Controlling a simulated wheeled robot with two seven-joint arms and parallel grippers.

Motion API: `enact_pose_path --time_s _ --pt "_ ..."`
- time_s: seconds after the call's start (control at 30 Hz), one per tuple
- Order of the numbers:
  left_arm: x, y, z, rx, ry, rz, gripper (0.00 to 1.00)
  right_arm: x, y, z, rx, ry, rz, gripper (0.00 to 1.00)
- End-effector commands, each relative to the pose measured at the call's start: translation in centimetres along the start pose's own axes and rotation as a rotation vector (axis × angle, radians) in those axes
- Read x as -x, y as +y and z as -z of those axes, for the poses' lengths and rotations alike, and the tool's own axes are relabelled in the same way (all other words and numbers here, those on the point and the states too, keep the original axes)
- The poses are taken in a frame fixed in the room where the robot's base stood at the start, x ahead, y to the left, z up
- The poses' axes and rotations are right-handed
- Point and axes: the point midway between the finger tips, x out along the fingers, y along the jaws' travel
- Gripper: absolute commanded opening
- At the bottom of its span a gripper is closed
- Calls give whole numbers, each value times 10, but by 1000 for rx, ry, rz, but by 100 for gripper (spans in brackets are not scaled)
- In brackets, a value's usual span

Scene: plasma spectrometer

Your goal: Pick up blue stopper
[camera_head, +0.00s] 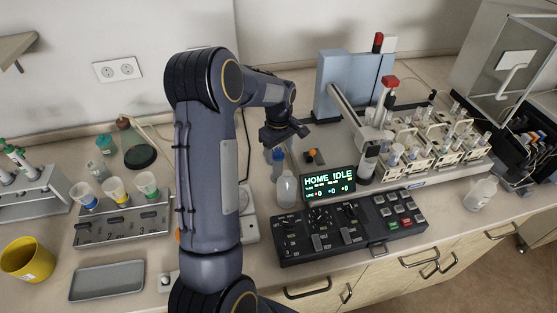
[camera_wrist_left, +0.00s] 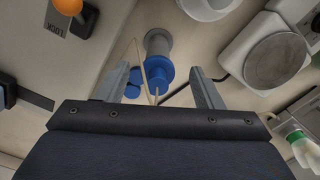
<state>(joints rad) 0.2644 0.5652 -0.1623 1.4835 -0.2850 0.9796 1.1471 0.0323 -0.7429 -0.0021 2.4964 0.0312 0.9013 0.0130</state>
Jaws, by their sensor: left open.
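My left gripper (camera_head: 285,133) points down over the bench behind the clear bottle. In the left wrist view its two fingers (camera_wrist_left: 160,86) are apart, with nothing held between them. A grey cylinder (camera_wrist_left: 158,43) with a wide blue end (camera_wrist_left: 158,72) lies in line with the gap. A smaller blue piece (camera_wrist_left: 133,91) sits beside it, close to the left finger. I cannot tell for certain which blue part is the stopper.
A clear bottle (camera_head: 287,188) stands near the display (camera_head: 328,184) and the control panel (camera_head: 345,228). An orange knob (camera_head: 311,154) is close to the gripper's right. A cup rack (camera_head: 125,222), a grey tray (camera_head: 107,281) and a yellow cup (camera_head: 28,259) are on the left.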

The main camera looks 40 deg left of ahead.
Motion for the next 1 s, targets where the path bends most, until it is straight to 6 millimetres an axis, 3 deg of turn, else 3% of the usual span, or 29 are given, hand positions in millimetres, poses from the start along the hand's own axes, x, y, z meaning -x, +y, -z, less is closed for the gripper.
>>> enact_pose_path --time_s 0.2,0.5,0.87,1.0 --pt "-31 2 4 -1 -1 2 61 0 0 0 0 0 0 53" --pt "-36 2 4 -2 0 0 61 0 0 0 0 0 0 53" --pt "-36 2 4 -1 0 0 15 0 0 0 0 0 0 53" --pt "-36 2 4 -1 0 0 12 0 0 0 0 0 0 53"
